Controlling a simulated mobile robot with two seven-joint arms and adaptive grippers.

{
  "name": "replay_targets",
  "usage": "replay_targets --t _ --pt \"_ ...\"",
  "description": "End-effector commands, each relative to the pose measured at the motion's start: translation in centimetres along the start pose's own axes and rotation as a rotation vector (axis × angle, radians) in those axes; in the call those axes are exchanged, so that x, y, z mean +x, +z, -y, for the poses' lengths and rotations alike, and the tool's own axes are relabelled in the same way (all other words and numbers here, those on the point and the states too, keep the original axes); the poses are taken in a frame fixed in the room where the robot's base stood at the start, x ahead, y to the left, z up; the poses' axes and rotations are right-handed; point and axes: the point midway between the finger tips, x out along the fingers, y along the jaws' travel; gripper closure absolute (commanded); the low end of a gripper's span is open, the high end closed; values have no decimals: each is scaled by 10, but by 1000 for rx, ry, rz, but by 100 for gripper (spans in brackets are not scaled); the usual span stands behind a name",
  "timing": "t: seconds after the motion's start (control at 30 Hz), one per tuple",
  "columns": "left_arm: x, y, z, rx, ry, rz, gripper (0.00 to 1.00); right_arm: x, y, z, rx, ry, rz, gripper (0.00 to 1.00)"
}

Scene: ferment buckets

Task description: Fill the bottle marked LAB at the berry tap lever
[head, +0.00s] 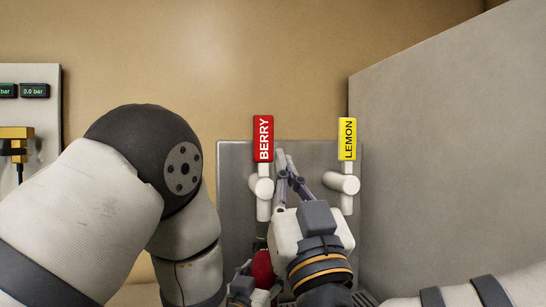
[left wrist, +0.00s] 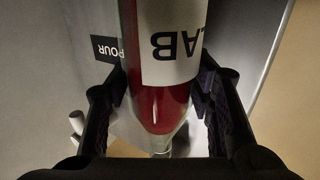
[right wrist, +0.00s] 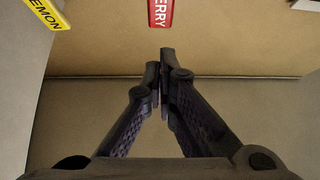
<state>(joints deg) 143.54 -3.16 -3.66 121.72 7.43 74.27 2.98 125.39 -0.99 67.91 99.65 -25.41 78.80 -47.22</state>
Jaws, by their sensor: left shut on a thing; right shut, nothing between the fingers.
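The red BERRY lever (head: 263,138) stands above its white tap (head: 262,188) on a grey metal panel; its lower end also shows in the right wrist view (right wrist: 160,12). My right gripper (head: 282,165) is shut and empty, its fingertips just right of the berry lever and tap; its closed tips also show in the right wrist view (right wrist: 160,62). My left gripper (left wrist: 160,85) is shut on the LAB bottle (left wrist: 158,108), which holds red liquid. Its label reads upside down in the left wrist view.
The yellow LEMON lever (head: 347,139) and its white tap (head: 343,184) are close to the right of my right gripper. A grey wall (head: 450,150) closes off the right. A panel with gauges (head: 34,90) is at far left. A POUR label (left wrist: 105,48) is beside the bottle.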

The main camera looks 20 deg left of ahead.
Motion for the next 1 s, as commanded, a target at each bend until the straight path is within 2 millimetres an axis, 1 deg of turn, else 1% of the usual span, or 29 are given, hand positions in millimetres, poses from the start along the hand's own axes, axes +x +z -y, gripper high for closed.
replay_targets --t 0.03,0.1,0.2,0.47,0.53,0.67,1.0 --pt "0 -3 0 0 0 -6 93 -6 3 -1 6 11 -34 100" --pt "0 -3 0 -1 0 -7 93 -13 4 -2 7 18 -79 100" --pt "0 -4 0 -1 0 -8 93 -17 2 -2 7 24 -111 100" --pt "0 -4 0 -1 0 -8 93 -17 2 -2 6 23 -114 100" --pt "0 -4 0 -1 0 -8 93 -14 1 -2 5 24 -114 100" --pt "0 -4 0 -1 0 -7 93 2 -1 -3 4 25 -115 100" --pt "0 -4 0 -1 0 -7 93 73 -9 -4 5 26 -115 100"
